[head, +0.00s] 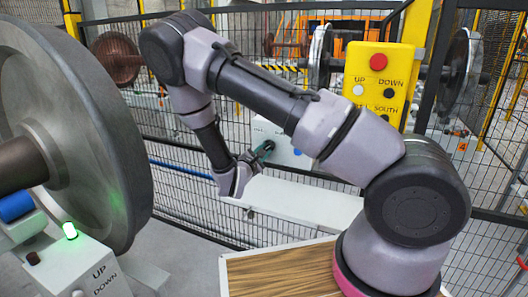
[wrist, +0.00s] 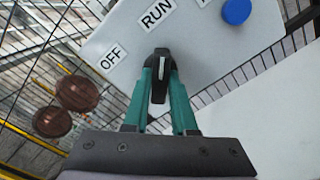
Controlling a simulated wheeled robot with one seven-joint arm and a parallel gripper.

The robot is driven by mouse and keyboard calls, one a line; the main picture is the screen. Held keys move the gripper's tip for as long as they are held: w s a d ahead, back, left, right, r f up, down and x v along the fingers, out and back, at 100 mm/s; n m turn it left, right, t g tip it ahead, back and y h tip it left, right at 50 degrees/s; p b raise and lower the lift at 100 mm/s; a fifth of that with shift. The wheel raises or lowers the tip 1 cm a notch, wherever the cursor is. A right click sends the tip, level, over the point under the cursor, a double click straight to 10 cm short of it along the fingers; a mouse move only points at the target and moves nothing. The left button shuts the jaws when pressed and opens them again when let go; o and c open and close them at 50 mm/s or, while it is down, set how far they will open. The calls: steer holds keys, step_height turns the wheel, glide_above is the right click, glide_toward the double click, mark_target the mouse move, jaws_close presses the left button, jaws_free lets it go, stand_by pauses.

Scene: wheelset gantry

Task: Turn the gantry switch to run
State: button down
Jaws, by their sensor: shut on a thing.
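The gantry switch is a black knob (wrist: 160,75) with a white stripe, on a light panel (wrist: 205,45). The OFF label (wrist: 113,58) lies to its upper left and the RUN label (wrist: 157,13) above it in the wrist view. The stripe runs nearly straight up the picture, its upper end toward RUN. My gripper (wrist: 160,85) has its teal fingers shut on the knob, one on each side. In the head view my gripper (head: 264,149) is at the panel's front (head: 282,146); the knob is hidden there.
A blue button (wrist: 236,11) is on the same panel, right of the switch. A yellow pendant (head: 379,82) with a red button hangs at the right. A large wheel (head: 90,110) and a box with a lit green lamp (head: 70,231) stand at the left. Mesh fencing (head: 185,200) runs behind.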

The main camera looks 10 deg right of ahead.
steer(key=shift+f, duration=0.1)
steer(key=c, duration=0.7)
jaws_free()
steer(key=v, duration=1.1)
